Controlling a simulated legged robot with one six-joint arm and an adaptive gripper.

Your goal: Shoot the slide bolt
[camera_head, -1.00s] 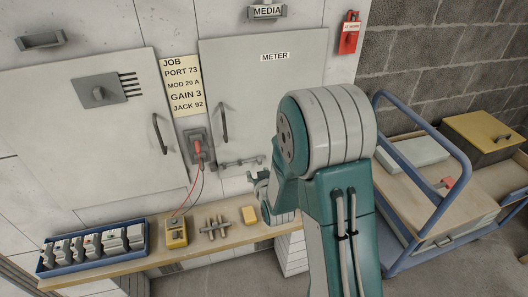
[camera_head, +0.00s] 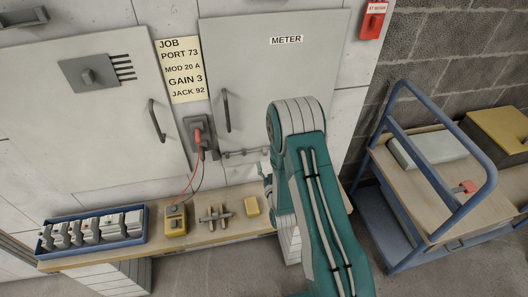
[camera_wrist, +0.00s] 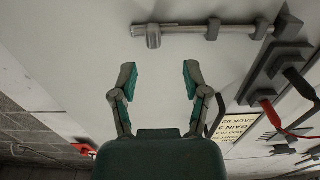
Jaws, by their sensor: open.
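The slide bolt (camera_head: 243,153) is a grey metal bar in brackets low on the door marked METER (camera_head: 270,85). In the wrist view the bolt (camera_wrist: 185,29) runs across the top, with a short cylindrical knob (camera_wrist: 153,38) at its left end and two brackets to the right. My gripper (camera_wrist: 158,72) is open and empty, its two fingers pointing toward the knob, with a gap still between them. In the head view my arm hides most of the gripper, near the bolt's right end.
A socket with red and black leads (camera_head: 198,135) is left of the bolt. A blue-framed cart (camera_head: 440,180) stands right.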

